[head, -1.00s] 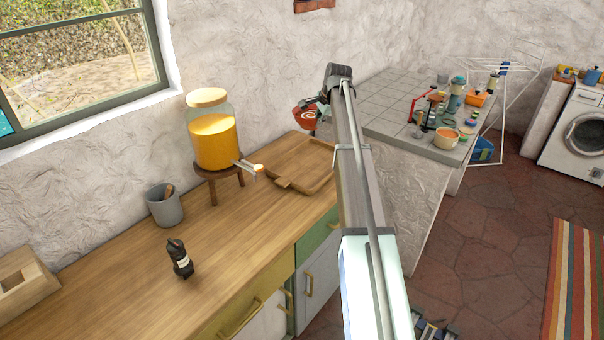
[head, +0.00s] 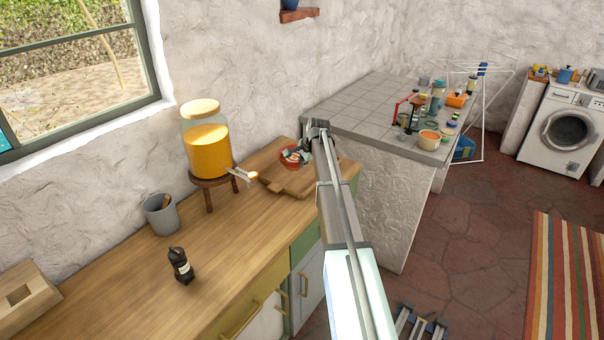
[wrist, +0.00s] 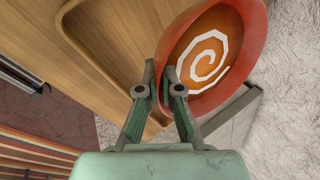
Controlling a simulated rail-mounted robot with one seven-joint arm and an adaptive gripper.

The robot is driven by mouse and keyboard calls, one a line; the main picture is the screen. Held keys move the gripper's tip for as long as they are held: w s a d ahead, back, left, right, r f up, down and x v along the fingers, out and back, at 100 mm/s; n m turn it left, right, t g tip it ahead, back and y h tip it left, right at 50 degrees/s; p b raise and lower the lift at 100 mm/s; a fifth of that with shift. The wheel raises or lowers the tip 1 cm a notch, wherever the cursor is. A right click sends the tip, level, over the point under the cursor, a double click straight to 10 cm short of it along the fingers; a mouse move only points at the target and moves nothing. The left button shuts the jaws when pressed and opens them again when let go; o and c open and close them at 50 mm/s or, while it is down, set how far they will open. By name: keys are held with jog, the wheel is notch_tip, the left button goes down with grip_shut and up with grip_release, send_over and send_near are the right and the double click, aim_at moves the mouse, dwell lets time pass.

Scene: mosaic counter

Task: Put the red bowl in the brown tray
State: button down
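The red bowl (head: 291,158) has an orange inside with a white spiral. In the wrist view the red bowl (wrist: 212,58) is held by its rim between the fingertips of my gripper (wrist: 165,92). In the head view my gripper (head: 306,154) is partly hidden by my arm. The brown tray (head: 268,177) is a wooden tray on the counter. The bowl appears over the tray in the head view; I cannot tell whether it touches it. In the wrist view the tray (wrist: 85,40) lies at the upper left, beyond the bowl.
A juice dispenser (head: 205,145) on a wooden stand is left of the tray. A grey cup (head: 160,214) and a dark bottle (head: 180,265) stand nearer on the wooden counter (head: 130,285). A tiled counter (head: 350,105) with several items lies to the right.

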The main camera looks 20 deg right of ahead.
jog(key=shift+f+p, duration=0.75)
jog(key=shift+f, duration=2.3)
jog(key=shift+f, duration=0.15)
jog(key=c, duration=1.3)
grip_release()
jog(key=b+v, duration=0.3)
jog(key=v, duration=0.9)
